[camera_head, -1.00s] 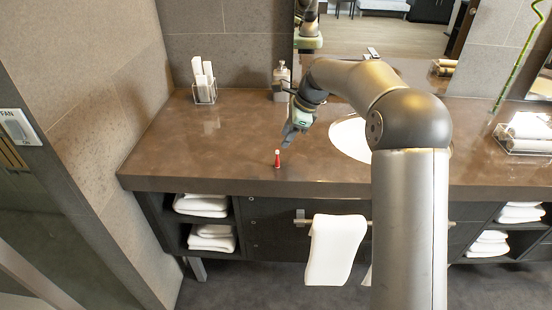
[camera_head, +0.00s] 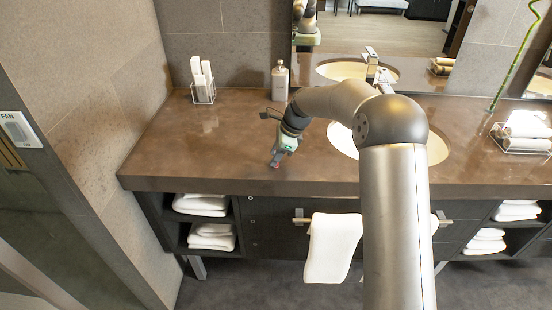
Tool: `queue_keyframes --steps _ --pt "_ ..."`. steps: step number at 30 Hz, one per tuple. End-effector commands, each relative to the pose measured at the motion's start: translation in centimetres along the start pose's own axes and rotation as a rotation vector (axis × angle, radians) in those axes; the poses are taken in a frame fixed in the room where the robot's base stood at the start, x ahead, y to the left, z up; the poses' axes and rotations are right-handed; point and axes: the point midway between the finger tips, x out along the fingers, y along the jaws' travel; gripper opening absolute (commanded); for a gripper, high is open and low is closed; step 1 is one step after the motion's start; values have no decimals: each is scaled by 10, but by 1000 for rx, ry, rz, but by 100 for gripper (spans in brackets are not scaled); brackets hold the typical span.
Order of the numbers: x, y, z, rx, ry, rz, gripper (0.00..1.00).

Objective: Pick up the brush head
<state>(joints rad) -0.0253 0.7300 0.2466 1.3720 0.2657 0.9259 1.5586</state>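The brush head (camera_head: 276,166) is a small red object on the brown vanity counter near its front edge. Only a bit of its red lower part shows; the rest is hidden by my gripper. My gripper (camera_head: 275,161) points down over it, with its fingertips at or around the brush head. At this size I cannot tell whether the fingers are open or closed on it.
The counter (camera_head: 190,140) is clear to the left. A clear holder with white items (camera_head: 203,82) and a soap bottle (camera_head: 280,80) stand at the back. The sink (camera_head: 345,141) is to the right. A clear tray with rolled towels (camera_head: 526,133) is far right. A white towel (camera_head: 333,247) hangs in front.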

Motion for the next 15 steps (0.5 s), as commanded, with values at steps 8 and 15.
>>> queue_keyframes --steps 8,15 --pt "0 0 0 0 0 0 0" --pt "-3 -1 1 0 0 -1 0"
